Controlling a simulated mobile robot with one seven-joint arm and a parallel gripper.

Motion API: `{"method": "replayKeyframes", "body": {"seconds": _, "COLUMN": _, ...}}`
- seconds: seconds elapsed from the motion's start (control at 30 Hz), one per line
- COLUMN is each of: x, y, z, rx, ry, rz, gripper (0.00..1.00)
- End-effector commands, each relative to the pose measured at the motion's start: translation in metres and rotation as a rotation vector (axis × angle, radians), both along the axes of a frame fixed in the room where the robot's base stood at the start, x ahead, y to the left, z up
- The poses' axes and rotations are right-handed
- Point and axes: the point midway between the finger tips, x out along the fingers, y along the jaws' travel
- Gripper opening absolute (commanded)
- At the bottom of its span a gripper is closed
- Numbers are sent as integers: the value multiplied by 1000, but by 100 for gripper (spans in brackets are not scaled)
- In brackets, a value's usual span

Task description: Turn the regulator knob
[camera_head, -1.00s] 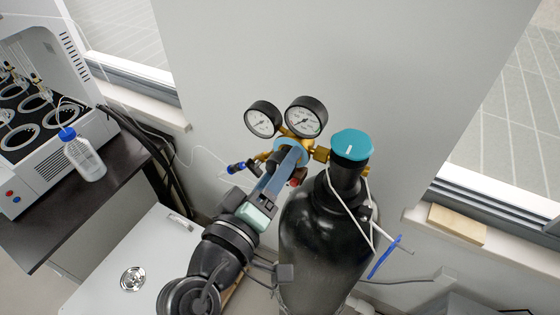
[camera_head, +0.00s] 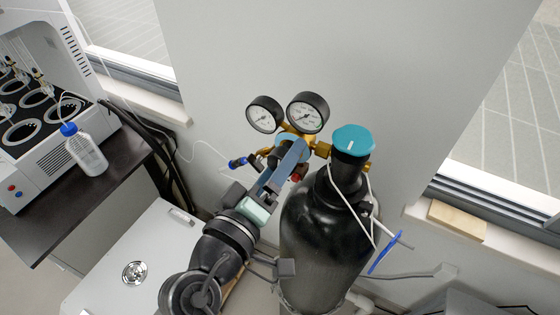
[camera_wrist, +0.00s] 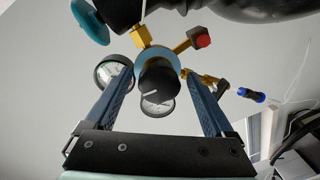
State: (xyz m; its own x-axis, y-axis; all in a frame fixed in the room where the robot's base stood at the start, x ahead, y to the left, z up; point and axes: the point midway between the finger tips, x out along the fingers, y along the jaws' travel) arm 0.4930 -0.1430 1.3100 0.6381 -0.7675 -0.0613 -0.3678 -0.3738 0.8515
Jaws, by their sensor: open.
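The regulator knob (camera_wrist: 158,82) is black with a white line and shows in the middle of the wrist view, in front of the round blue regulator body (camera_wrist: 151,55). My gripper (camera_wrist: 158,76) is open, with one blue finger on each side of the knob. A gap shows between the knob and each finger, and I cannot tell how deep the knob sits between them. In the head view my gripper (camera_head: 284,163) is at the regulator below two gauges (camera_head: 307,113), and its fingers mostly hide the knob. The gas cylinder (camera_head: 322,245) is black with a teal cap (camera_head: 352,141).
The red-tipped brass fitting (camera_wrist: 202,38) and the blue-ended valve (camera_wrist: 251,95) stick out near my fingers. A white tube and blue tie (camera_head: 385,254) hang by the cylinder. A bottle (camera_head: 86,154) stands on the dark bench at left. The wall is behind the gauges.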

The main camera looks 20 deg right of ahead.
Motion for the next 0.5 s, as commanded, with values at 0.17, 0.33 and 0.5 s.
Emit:
{"method": "replayKeyframes", "body": {"seconds": 0.17, "x": -4, "y": 6, "z": -1, "rx": -1, "ry": -3, "rz": 2, "gripper": 88}}
{"method": "replayKeyframes", "body": {"seconds": 0.33, "x": -23, "y": 29, "z": -2, "rx": 0, "ry": -3, "rz": 5, "gripper": 88}}
{"method": "replayKeyframes", "body": {"seconds": 0.5, "x": -48, "y": 60, "z": 0, "rx": 2, "ry": -3, "rz": 6, "gripper": 88}}
